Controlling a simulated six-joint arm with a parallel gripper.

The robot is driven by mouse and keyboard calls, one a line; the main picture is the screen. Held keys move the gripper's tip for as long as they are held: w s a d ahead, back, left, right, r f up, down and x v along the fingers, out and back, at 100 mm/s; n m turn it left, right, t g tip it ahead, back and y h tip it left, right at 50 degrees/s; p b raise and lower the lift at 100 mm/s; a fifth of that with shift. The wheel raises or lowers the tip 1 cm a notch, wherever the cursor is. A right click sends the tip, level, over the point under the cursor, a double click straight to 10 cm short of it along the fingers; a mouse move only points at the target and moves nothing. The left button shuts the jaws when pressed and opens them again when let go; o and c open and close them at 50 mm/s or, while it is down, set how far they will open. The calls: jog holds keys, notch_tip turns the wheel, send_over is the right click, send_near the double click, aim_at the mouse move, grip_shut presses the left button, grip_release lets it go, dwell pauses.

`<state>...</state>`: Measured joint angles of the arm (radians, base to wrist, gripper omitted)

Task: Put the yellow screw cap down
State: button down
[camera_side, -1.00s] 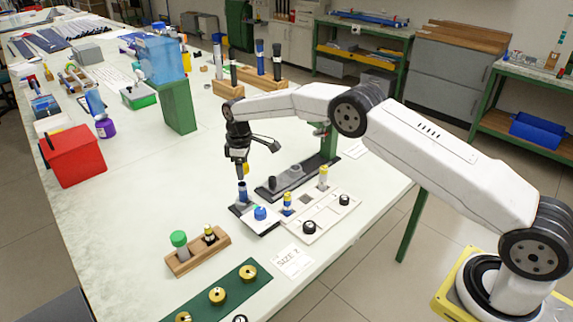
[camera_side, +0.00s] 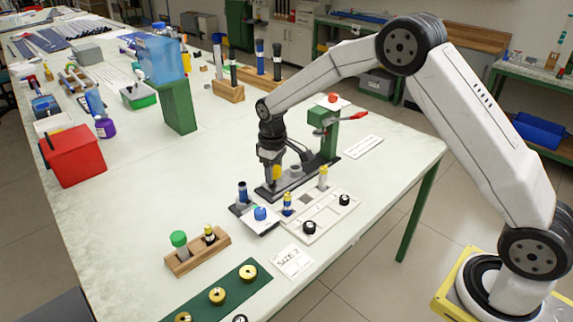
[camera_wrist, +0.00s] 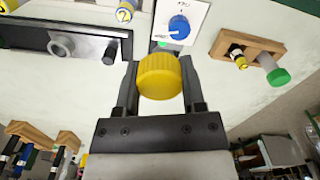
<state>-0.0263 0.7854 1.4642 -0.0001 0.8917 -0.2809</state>
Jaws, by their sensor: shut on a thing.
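The yellow screw cap (camera_wrist: 159,76) is ribbed and sits between the two fingers of my gripper (camera_wrist: 158,85) in the wrist view. My gripper is shut on it. In the side view my gripper (camera_side: 276,170) points down, with the yellow cap (camera_side: 277,173) at its tip. The cap appears in front of the dark fixture base (camera_side: 265,194); I cannot tell its exact height above it. A blue-topped rod (camera_side: 242,191) stands in a dark holder left of my gripper.
A white plate with a blue knob (camera_side: 260,213) and a pale tray (camera_side: 312,228) with rods and black caps lie in front. A wooden rack (camera_side: 197,255) is front left. Open table lies left.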

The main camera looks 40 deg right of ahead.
jog(key=s+d+r+m, duration=0.1)
jog(key=s+m, duration=0.2)
jog(key=s, duration=1)
jog(key=shift+s+d+m, duration=0.2)
jog(key=shift+s+m, duration=0.1)
jog(key=shift+s, duration=0.05)
jog(key=s+d+f+n, duration=0.2)
jog(key=s+d+n, duration=0.2)
jog(key=s+d, duration=0.4)
jog(key=shift+s+d+f+n, duration=0.3)
jog(key=shift+s+d, duration=0.05)
jog(key=shift+s, duration=0.1)
jog(key=shift+w, duration=0.1)
jog(key=w+d+f, duration=0.1)
jog(key=w+f, duration=0.2)
jog(key=w, duration=0.1)
jog(key=w+f, duration=0.3)
jog(key=w, duration=0.1)
jog(key=w+d+f, duration=0.1)
jog(key=w+f, duration=0.2)
jog(key=w, duration=0.1)
jog(key=shift+w+d, duration=0.35)
jog(key=shift+w+f, duration=0.15)
jog(key=shift+f, duration=0.05)
